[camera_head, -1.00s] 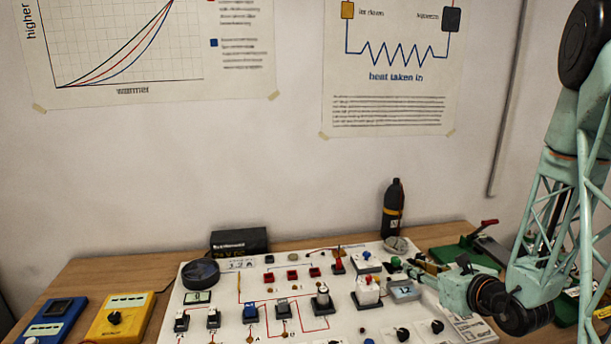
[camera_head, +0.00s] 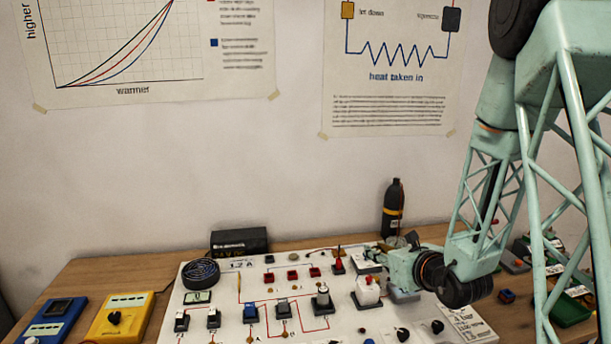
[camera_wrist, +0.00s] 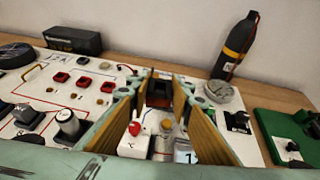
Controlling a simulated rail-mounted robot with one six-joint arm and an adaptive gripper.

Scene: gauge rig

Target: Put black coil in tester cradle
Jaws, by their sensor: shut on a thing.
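My gripper (camera_head: 372,259) is low over the right part of the white panel. In the wrist view its two fingers (camera_wrist: 158,88) are closed on a small dark block with a reddish-brown face, which I take to be the black coil (camera_wrist: 159,92). In the head view the coil is hidden or too small to make out. I cannot tell for sure which fixture is the tester cradle. Below the fingers in the wrist view are a white unit with a red knob marked °C (camera_wrist: 134,142) and a pale display unit reading 1 (camera_wrist: 185,152).
The white panel (camera_head: 228,318) carries switches, knobs and a round black fan (camera_head: 201,271). A black bottle (camera_head: 393,210) and a round gauge (camera_wrist: 219,91) stand behind. A green board (camera_wrist: 285,135) lies to the right. Blue (camera_head: 48,318) and yellow (camera_head: 122,314) meters lie left.

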